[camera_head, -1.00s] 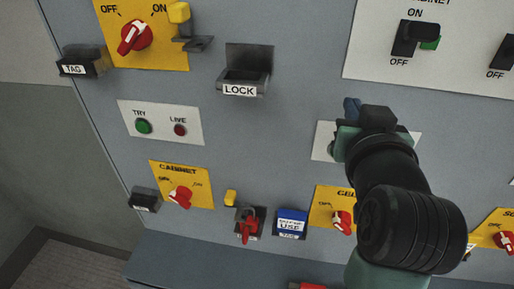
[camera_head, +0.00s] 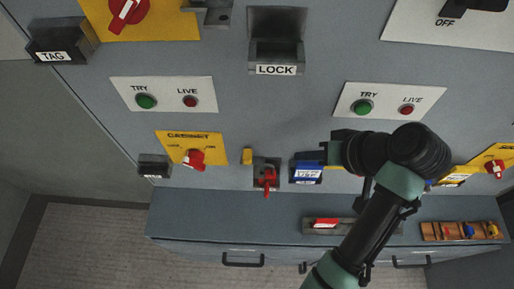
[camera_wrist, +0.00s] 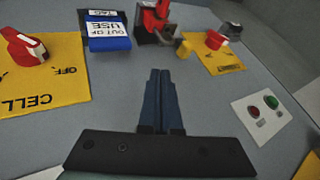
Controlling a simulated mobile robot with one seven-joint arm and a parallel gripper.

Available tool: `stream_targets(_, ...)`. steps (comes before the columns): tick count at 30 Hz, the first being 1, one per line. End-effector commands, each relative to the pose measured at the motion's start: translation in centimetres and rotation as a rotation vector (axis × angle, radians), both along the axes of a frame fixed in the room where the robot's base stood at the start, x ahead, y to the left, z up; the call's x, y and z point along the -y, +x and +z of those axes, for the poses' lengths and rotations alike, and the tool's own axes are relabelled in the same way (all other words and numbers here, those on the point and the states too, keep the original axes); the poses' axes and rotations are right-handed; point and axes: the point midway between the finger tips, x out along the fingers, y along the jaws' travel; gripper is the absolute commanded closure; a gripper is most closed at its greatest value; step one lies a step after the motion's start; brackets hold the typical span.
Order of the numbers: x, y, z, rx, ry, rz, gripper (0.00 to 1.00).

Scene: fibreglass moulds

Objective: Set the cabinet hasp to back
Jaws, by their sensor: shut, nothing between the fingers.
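The cabinet hasp looks to be the small yellow piece (camera_head: 247,156) on the grey panel, just right of the yellow CABINET switch plate (camera_head: 174,145). It also shows in the wrist view (camera_wrist: 184,47), beyond my fingertips and slightly right. The plate's red knob (camera_head: 194,159) is left of the hasp. My gripper (camera_head: 318,156) is to the right of the hasp, by the blue OUT OF USE tag (camera_head: 307,173). In the wrist view my gripper (camera_wrist: 160,72) is shut and empty, its dark blue fingers together, apart from the hasp. My wrist partly hides the panel behind it.
A red padlock (camera_head: 267,178) hangs in a dark holder between hasp and tag. The LOCK box (camera_head: 276,58) juts out above. A TRY/LIVE plate (camera_head: 165,95) is upper left of the hasp. A grey ledge (camera_head: 200,216) runs below. Panel above the hasp is bare.

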Motion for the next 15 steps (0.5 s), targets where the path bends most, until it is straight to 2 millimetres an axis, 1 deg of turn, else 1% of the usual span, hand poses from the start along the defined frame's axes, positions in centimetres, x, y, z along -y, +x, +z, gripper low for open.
stream_targets(5, -0.1, 0.1, 0.0, 0.0, 0.0, 0.001, 1.0)
stream_targets(8, -0.4, 0.2, -0.4, -0.001, 0.0, 0.002, 1.0)
stream_targets(11, -1.0, 0.7, -1.4, -0.002, 0.001, 0.003, 1.0)
stream_targets(15, -2.4, 1.7, -3.6, -0.005, 0.002, 0.004, 1.0)
